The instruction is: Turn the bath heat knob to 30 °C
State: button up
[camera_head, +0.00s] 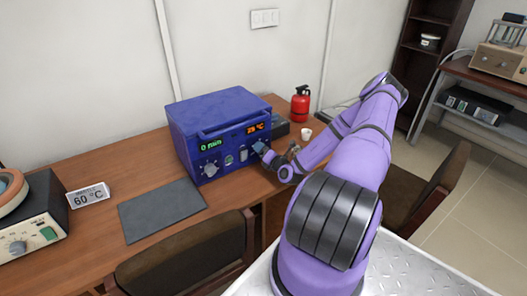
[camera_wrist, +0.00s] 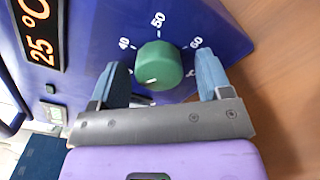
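The blue bath (camera_head: 215,125) stands on the wooden table in the head view. Its green display reads about 0 min; its orange display (camera_wrist: 38,32) reads 25 °C in the wrist view. The green heat knob (camera_wrist: 158,62) sits on the front panel with white marks 40, 50 and 60 around it. A small white mark shows on the knob's lower left. My gripper (camera_wrist: 163,72) is open, with one blue finger on each side of the knob and a visible gap to each. In the head view my gripper (camera_head: 262,149) is at the panel's right and hides this knob.
A grey knob (camera_head: 210,169) is on the panel's left. A dark mat (camera_head: 160,210) lies in front, with a 60 °C sign (camera_head: 88,196) and a hotplate (camera_head: 35,225) further left. A red extinguisher (camera_head: 300,104) and white cup (camera_head: 306,134) stand at right. Chairs line the front edge.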

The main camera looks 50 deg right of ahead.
jog(key=v, duration=1)
jog(key=shift+s, duration=0.4)
dwell(0.4)
